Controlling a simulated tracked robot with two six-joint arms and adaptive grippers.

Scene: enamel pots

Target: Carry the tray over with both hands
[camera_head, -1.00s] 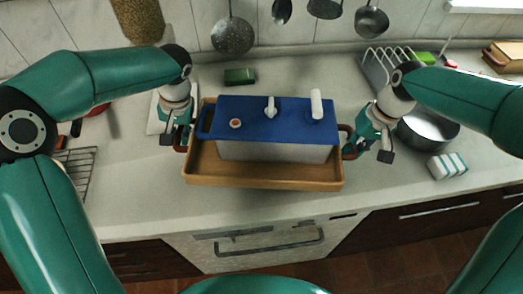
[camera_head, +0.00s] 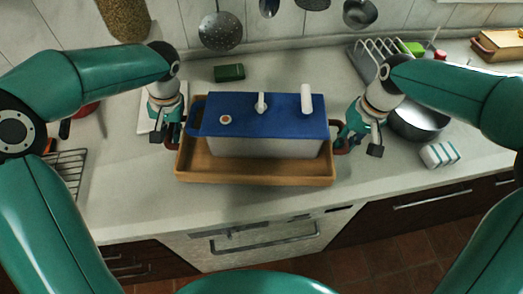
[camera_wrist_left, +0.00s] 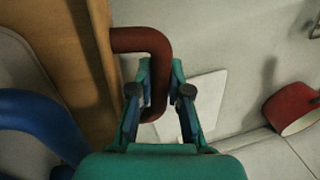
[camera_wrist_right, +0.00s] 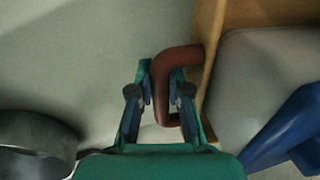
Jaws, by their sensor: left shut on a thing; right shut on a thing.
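The wooden tray (camera_head: 255,177) is on or just over the counter in the head view; I cannot tell if its underside touches. It bears a pale box (camera_head: 262,147) with a blue lid (camera_head: 275,127). My left gripper (camera_head: 172,135) is shut on the tray's left red-brown handle (camera_wrist_left: 140,40), which passes between the fingers in the left wrist view. My right gripper (camera_head: 341,140) is shut on the right handle (camera_wrist_right: 178,60), also seen between the fingers in the right wrist view. The tray looks about level.
A dish rack (camera_head: 375,62) is behind my right arm. A green block (camera_head: 230,72) lies behind the tray. A wire rack (camera_head: 68,170) is at left. The front counter strip is clear.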

